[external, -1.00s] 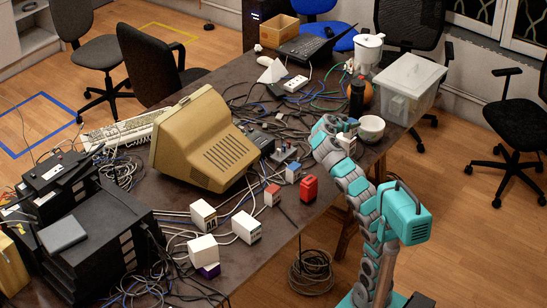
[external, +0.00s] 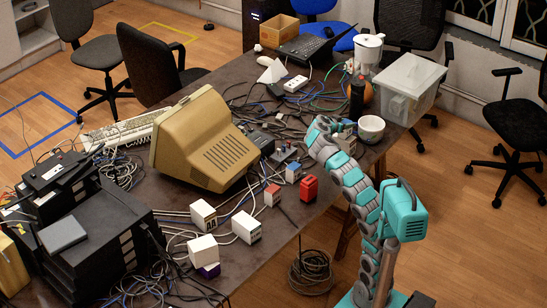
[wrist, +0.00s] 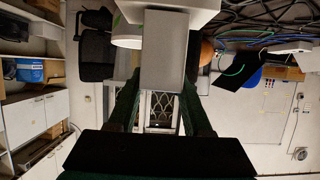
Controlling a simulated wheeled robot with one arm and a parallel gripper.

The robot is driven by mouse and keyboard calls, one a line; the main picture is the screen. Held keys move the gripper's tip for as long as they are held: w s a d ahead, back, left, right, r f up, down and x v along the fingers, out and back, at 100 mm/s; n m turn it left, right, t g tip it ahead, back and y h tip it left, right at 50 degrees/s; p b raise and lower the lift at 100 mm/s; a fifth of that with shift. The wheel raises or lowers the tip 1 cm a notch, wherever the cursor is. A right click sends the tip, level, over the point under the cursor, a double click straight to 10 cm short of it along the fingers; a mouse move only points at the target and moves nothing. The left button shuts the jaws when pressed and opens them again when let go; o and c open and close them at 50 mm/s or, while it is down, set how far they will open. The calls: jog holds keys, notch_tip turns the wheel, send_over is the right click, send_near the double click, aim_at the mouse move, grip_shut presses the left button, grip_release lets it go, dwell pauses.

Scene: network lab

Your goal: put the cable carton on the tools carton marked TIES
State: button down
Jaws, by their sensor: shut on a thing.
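In the wrist view my gripper (wrist: 162,82) has its dark green fingers on both sides of a pale grey carton (wrist: 164,50), shut on it. No label shows on its visible face, so I cannot read whether it is the cable carton. In the external view my gripper (external: 344,137) is near the desk's right edge, mostly hidden by my arm. I cannot read TIES on any.
A red block (external: 308,188) and small boxes (external: 272,195) stand near the desk edge. A beige monitor (external: 205,140) and loose cables crowd the desk.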

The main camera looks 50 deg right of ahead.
jog(key=shift+f, duration=0.25)
jog(key=shift+c, duration=1.6)
grip_release()
jog(key=shift+r, duration=0.2)
jog(key=shift+r, duration=0.2)
jog(key=v, duration=1.2)
jog(key=shift+f, duration=0.2)
